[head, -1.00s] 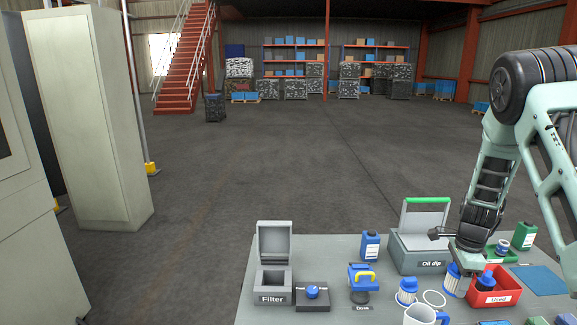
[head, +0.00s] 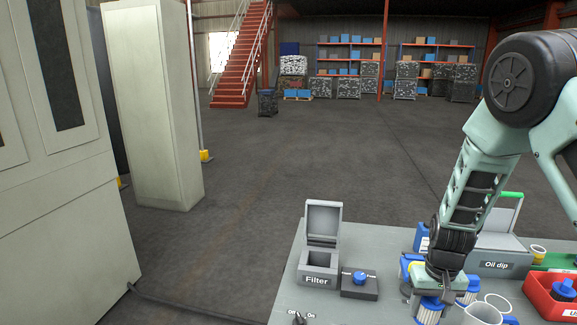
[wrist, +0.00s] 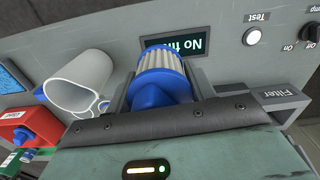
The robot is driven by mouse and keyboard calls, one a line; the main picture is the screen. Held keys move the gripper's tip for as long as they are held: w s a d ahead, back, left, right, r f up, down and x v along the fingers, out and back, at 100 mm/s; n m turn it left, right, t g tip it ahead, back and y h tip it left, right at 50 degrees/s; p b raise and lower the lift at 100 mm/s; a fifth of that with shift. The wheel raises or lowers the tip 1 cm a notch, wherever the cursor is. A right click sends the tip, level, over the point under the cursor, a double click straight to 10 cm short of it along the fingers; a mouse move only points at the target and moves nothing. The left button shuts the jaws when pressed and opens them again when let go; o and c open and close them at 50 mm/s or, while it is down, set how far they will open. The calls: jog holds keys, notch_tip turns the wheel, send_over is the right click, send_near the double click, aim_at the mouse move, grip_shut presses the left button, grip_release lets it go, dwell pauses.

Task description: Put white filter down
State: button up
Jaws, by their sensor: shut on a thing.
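My gripper (head: 432,292) is low over the front of the grey table. It is shut on the white filter (head: 430,311), a pleated white cylinder with blue ends, which sticks out below the gripper in the head view. In the wrist view the white filter (wrist: 160,68) sits between the fingers (wrist: 160,98), blue end toward the camera. Its far end is near a dark display reading "No fil...". I cannot tell whether it touches anything below. Another blue-and-white filter (head: 469,289) is on the table to the right, partly hidden.
A mug (wrist: 82,82) is beside the held filter. The grey Filter box (head: 320,262) stands open-lidded at left, by a black box with a blue knob (head: 359,277). The Oil dip box (head: 497,262) and red Used bin (head: 550,297) are at right.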

jog(key=shift+s+a+f+n, duration=0.35)
jog(key=shift+a+f+n, duration=0.25)
jog(key=shift+a+n, duration=0.2)
jog(key=s+f, duration=0.4)
jog(key=f, duration=0.1)
jog(key=shift+a, duration=0.1)
